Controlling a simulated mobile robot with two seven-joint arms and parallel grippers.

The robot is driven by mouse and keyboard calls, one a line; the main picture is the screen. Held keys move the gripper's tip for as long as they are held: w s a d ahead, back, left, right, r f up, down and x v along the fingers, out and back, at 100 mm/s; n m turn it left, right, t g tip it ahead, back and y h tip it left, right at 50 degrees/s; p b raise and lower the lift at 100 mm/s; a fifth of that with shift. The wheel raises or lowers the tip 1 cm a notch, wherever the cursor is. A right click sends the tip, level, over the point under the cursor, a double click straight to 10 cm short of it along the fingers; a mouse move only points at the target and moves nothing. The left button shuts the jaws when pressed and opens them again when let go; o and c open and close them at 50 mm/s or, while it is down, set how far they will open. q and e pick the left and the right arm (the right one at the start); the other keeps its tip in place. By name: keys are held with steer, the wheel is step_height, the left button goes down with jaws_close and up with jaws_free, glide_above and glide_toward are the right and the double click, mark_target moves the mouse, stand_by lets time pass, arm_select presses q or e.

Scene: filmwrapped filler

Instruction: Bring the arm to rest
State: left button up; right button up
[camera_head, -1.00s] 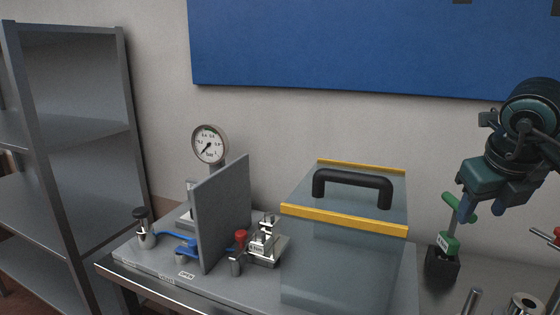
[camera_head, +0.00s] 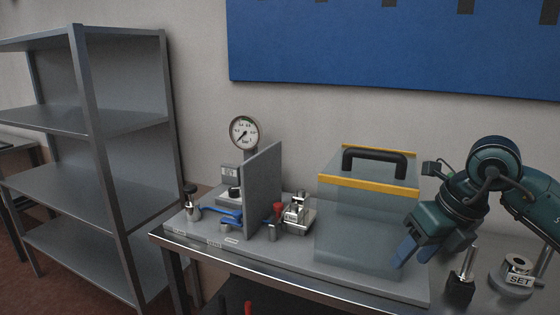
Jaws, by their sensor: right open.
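My right arm comes in from the right edge. Its dark green right gripper (camera_head: 432,254) points down with its blue fingers apart and nothing visible between them. It hangs over the right end of the workbench, overlapping the right edge of the clear cover (camera_head: 360,225) in the picture. I cannot tell whether it touches the cover. My left gripper is not in view.
The cover has a yellow rim and black handle (camera_head: 375,160). Left of it stand a grey upright plate (camera_head: 263,190), a pressure gauge (camera_head: 244,132) and blue levers (camera_head: 222,214). A SET-marked metal ring (camera_head: 519,264) sits right. Grey shelving (camera_head: 105,180) stands left.

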steer(key=s+a+m+t+y+p, duration=0.1)
steer(key=s+a+m+y, duration=0.2)
steer(key=a+y, duration=0.7)
steer(key=s+a+m+y+p, duration=0.1)
steer(key=s+a+m+y, duration=0.25)
steer(key=a+y, duration=0.6)
steer(key=w+d+f+m+t+h+p, duration=0.1)
steer(key=d+f+m+t+h, duration=0.2)
steer(key=f+m+t+h, duration=0.6)
steer(key=w+d+f+m+t+h, duration=0.15)
steer(key=f+m+t+h, duration=0.35)
steer(key=m, duration=0.9)
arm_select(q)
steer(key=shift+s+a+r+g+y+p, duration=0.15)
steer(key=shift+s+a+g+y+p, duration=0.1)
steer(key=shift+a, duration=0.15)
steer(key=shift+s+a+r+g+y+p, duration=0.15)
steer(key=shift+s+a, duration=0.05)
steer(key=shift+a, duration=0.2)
arm_select(e)
steer(key=s+d+f+m+g+h, duration=0.3)
steer(key=s+f+m+g+h, duration=0.2)
steer(key=s+f, duration=0.6)
step_height(320, 180, down, 4)
steer(key=shift+s+f+m+g, duration=0.25)
steer(key=shift+m+g, duration=0.4)
steer(key=shift+g, duration=0.45)
